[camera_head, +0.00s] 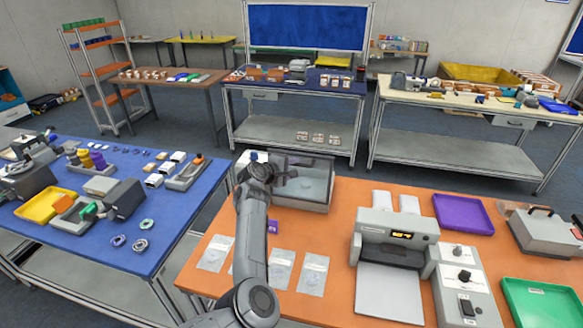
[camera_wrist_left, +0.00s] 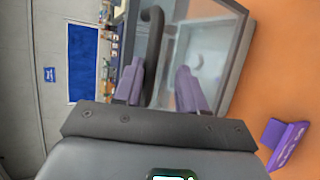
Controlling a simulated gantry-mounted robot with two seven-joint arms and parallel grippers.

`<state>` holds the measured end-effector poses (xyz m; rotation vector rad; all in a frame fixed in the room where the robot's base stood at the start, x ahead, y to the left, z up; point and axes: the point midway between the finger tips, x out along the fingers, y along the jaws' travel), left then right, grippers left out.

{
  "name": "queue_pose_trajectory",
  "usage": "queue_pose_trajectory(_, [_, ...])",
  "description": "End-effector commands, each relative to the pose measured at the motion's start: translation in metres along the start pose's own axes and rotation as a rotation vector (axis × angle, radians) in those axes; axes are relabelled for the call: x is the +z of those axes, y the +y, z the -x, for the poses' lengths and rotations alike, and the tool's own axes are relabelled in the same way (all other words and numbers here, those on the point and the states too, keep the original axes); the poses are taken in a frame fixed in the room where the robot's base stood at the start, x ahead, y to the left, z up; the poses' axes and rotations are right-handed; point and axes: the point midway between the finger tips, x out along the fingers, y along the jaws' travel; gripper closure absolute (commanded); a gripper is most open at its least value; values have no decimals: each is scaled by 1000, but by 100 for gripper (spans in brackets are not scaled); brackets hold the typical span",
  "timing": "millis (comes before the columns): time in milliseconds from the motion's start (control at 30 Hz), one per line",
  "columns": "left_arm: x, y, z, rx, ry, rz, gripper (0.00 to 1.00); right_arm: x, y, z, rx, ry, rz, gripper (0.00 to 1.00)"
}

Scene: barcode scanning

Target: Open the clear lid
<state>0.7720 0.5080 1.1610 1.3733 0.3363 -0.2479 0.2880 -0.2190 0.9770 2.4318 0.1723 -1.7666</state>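A box with a grey frame and a clear lid (camera_head: 312,180) stands at the back left of the orange table. The lid looks closed, and a pale curved item shows through it in the left wrist view (camera_wrist_left: 205,48). A dark curved handle (camera_wrist_left: 153,40) is at the lid's edge. My left gripper (camera_head: 284,176) is at the box's left side, over the lid's edge. In the left wrist view its two purple fingers (camera_wrist_left: 160,86) are apart. The handle lies ahead of the gap, nearer the left finger; contact cannot be told. My right gripper is not in view.
Clear bags (camera_head: 313,274) lie on the table in front of the box. A grey machine (camera_head: 397,235), purple tray (camera_head: 462,213) and green tray (camera_head: 540,305) are to the right.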

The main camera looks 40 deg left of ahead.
Motion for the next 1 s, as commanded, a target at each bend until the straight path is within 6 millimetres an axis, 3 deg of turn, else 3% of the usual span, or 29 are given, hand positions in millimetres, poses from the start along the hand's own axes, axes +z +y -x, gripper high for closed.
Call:
queue_pose_trajectory(267, [0, 3, 2, 5, 1, -4, 60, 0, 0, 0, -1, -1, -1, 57])
queue_pose_trajectory(467, [0, 4, 16, 7, 3, -3, 60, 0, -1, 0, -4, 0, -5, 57])
queue_pose_trajectory(1000, [0, 1, 92, 4, 2, -1, 60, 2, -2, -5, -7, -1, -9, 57])
